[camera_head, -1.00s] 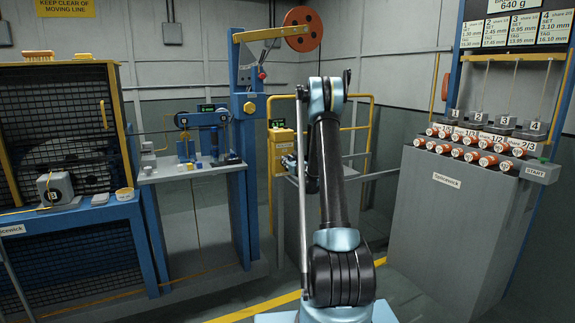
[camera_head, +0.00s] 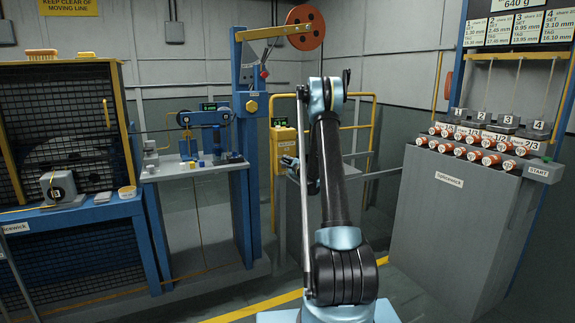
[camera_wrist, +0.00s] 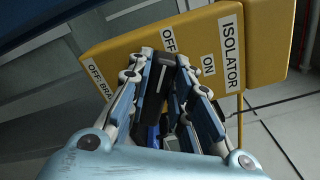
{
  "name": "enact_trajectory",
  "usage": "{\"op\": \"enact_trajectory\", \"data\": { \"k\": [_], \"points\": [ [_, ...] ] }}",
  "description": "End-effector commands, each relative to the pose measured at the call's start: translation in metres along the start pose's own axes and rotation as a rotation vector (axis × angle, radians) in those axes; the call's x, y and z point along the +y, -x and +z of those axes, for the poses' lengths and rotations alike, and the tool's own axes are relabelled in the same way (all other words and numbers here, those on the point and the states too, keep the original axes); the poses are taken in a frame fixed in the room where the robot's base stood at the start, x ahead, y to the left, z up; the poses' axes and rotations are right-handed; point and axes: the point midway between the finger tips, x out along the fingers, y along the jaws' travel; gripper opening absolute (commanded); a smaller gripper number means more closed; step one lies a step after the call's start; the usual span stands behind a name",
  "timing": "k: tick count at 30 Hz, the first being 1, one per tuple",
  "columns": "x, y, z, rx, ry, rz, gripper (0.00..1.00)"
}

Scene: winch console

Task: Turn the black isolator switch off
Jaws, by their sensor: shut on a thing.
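The black isolator switch (camera_wrist: 153,95) is on a yellow box (camera_wrist: 110,50) in the wrist view. The box bears a white ISOLATOR label (camera_wrist: 231,45), an OFF label (camera_wrist: 169,38) and an ON label (camera_wrist: 208,64). My gripper (camera_wrist: 168,65) is shut on the switch, with a finger on either side of it. The fingers hide part of the switch, and I cannot tell its exact setting. In the head view my gripper (camera_head: 290,163) is at the yellow box (camera_head: 283,148), partly hidden behind my arm; the switch cannot be made out there.
Yellow railing (camera_head: 358,125) stands behind the box. A blue post (camera_head: 248,170) with a reel arm is to its left, beside a grey bench (camera_head: 195,172). A grey cabinet (camera_head: 445,215) with several orange-ended spools stands at right. Open floor lies between.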

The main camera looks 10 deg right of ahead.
Motion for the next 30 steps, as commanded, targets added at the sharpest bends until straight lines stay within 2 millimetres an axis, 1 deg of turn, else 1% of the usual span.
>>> {"op": "enact_trajectory", "data": {
  "k": [6, 15, 21, 30],
  "points": [
    [0.007, 0.001, 0.001, -0.004, 0.199, 0.002, 0.00],
    [0.012, 0.001, 0.000, -0.005, 0.422, 0.003, 0.00],
    [0.014, 0.001, -0.001, -0.006, 0.514, 0.003, 0.00],
    [0.016, 0.000, -0.001, -0.007, 0.569, 0.003, 0.00]
  ]
}}
